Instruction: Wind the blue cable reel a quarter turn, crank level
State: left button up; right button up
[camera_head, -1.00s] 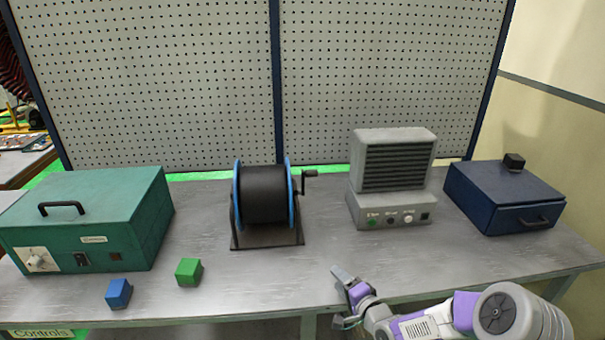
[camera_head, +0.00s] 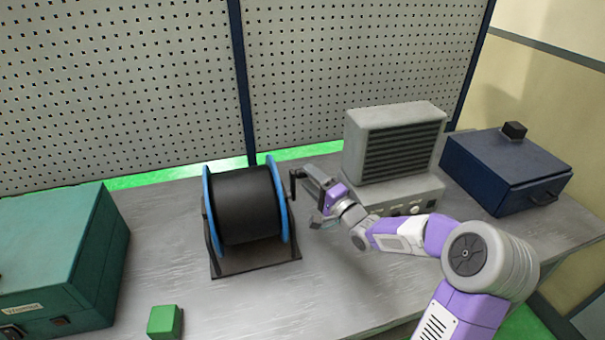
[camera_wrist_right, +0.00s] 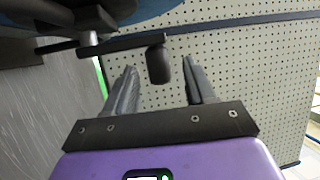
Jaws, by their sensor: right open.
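The cable reel stands on the bench with blue flanges (camera_head: 208,212) and a black cable drum (camera_head: 245,205), on a dark base plate. Its black crank (camera_head: 293,187) is on the right side. In the right wrist view the crank handle (camera_wrist_right: 158,64) hangs between the two open fingers, with a gap on either side. My right gripper (camera_head: 314,198) is just right of the reel at the crank; the fingers (camera_wrist_right: 160,85) are open and do not visibly hold the handle. The left gripper is not in view.
A grey louvred unit (camera_head: 395,145) stands close behind my right arm. A navy box (camera_head: 505,172) is at the right. A green case (camera_head: 60,250) and a green cube (camera_head: 164,322) are at the left. A pegboard (camera_head: 340,70) rises behind. The bench before the reel is clear.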

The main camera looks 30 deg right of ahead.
aim_at(307, 176)
jog(key=shift+x, duration=1.6)
jog(key=shift+f, duration=0.1)
grip_shut()
